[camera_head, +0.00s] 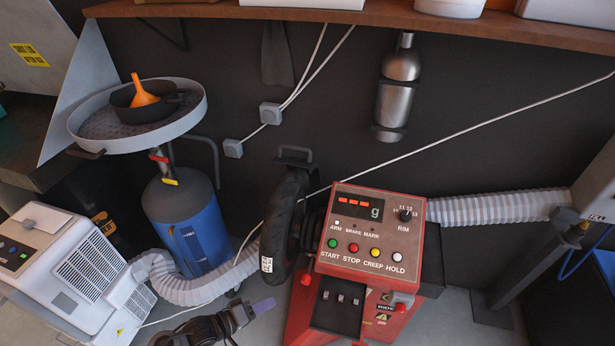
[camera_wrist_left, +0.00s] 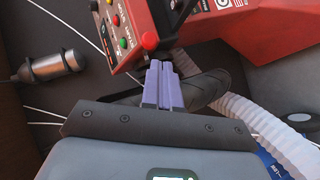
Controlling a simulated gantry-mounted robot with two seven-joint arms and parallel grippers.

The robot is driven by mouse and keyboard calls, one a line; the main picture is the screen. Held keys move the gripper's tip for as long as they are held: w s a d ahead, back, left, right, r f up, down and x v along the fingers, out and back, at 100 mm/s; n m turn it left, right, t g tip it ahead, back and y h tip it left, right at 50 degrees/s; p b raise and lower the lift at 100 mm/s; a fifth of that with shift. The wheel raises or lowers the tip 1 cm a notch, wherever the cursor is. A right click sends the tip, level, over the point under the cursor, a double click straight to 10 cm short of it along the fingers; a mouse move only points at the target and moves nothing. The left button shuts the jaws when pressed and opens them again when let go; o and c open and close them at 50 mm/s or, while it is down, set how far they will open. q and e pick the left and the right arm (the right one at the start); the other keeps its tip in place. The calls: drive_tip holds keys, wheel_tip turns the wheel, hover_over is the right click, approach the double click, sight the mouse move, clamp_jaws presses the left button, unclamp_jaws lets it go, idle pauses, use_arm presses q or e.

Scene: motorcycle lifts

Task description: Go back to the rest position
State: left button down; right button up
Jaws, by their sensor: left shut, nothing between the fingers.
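My left gripper (camera_head: 264,306) is at the bottom of the head view, low and in front of the black tyre on the red wheel balancer (camera_head: 382,200). Its purple fingers are together, with nothing between them. In the left wrist view the closed fingers (camera_wrist_left: 162,82) point toward the balancer and overlap part of the tyre (camera_wrist_left: 205,88). I cannot tell how far apart they are from it. My right gripper is not in view.
The tyre (camera_head: 285,215) stands upright on the balancer's left side. A blue oil drainer (camera_head: 188,215) with a round tray and a white machine (camera_head: 125,295) stand to the left. A ribbed hose (camera_head: 185,290) runs between. A silver cylinder (camera_head: 396,103) hangs on the wall.

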use_arm(q)
drive_tip(key=s+d+f+y, duration=0.1)
drive_tip(key=s+d+f, duration=0.1)
drive_tip(key=s, duration=0.6)
drive_tip(key=s+d+f+y, duration=0.2)
drive_tip(key=s, duration=0.5)
drive_tip(key=s+a+r+m+g+y, duration=0.6)
drive_tip(key=s+a+r+m+y, duration=0.1)
drive_tip(key=s+a+r, duration=0.45)
wheel_tip(320, 180, up, 36)
drive_tip(key=p, duration=3.5)
drive_tip(key=shift+w+d+p, duration=0.2)
drive_tip(key=shift+d+p, duration=0.1)
drive_tip(key=shift+d, duration=0.05)
